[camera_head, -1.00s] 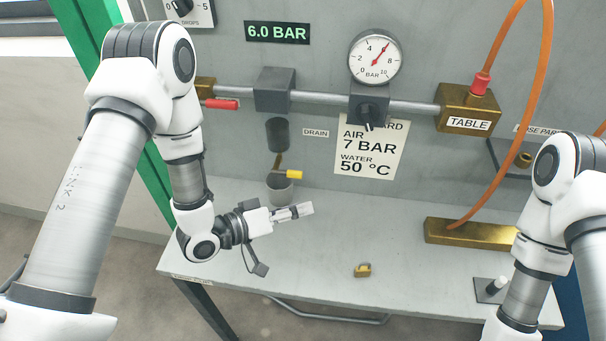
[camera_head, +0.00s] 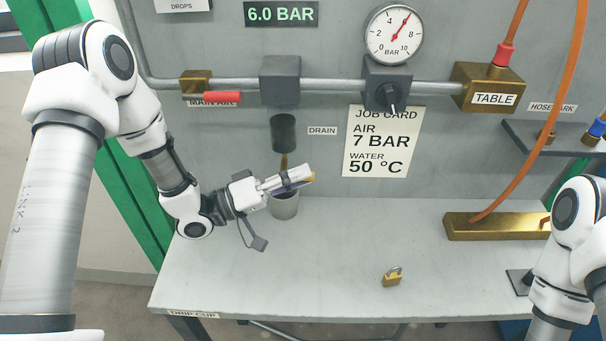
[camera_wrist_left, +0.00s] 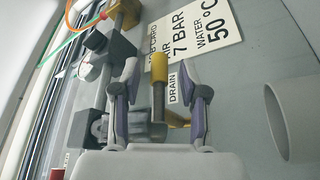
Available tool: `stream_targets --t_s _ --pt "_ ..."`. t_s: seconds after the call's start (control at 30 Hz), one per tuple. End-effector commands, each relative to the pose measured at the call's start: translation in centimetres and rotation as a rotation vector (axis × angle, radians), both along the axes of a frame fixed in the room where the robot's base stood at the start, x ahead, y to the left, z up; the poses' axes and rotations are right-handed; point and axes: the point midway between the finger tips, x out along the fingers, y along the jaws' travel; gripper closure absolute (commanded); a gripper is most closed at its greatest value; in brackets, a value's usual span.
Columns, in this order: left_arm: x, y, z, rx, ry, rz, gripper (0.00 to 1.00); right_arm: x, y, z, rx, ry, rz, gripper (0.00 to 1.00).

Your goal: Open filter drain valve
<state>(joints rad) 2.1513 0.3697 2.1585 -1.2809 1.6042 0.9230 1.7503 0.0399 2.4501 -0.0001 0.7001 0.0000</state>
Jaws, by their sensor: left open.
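The dark filter bowl (camera_head: 284,132) hangs under a grey block on the pipe, left of the DRAIN label (camera_head: 323,131). A brass drain stem (camera_head: 284,160) comes out below it. The valve's yellow handle is mostly hidden behind my left gripper (camera_head: 298,177) in the head view. My right gripper is out of view.
A red-handled main air valve (camera_head: 222,97), a gauge (camera_head: 394,34) and a brass TABLE block (camera_head: 488,88) sit along the pipe. An orange hose (camera_head: 548,120) hangs at right.

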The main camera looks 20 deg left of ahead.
Motion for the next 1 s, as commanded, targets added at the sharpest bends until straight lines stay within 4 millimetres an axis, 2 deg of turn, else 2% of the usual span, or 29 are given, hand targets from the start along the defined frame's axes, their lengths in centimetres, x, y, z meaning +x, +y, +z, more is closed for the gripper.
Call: stream_targets --t_s 0.1,0.33,0.37,0.4,0.47,0.5,0.77,1.0 --pt "0.5 -0.8 0.2 0.001 -0.002 -0.001 0.57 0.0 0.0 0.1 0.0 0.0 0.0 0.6" --pt "0.6 -0.9 0.2 -0.001 -0.001 0.002 0.57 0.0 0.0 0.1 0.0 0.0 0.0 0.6" --pt "0.6 -0.9 0.2 -0.001 -0.001 0.002 0.6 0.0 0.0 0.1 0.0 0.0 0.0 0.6" --pt "0.6 -0.9 0.2 -0.001 -0.001 0.002 0.74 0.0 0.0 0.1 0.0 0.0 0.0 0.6" --pt "0.6 -0.9 0.2 -0.001 -0.001 0.002 0.96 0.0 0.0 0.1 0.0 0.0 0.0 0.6" --pt "0.6 -0.9 0.2 0.0 -0.001 0.001 1.0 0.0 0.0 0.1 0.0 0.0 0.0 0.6" --pt "0.6 -0.9 0.3 0.003 0.0 0.001 1.0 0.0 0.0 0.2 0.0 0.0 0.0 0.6" --pt "0.6 -0.9 0.4 0.054 0.015 0.0 1.0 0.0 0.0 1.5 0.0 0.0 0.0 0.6"
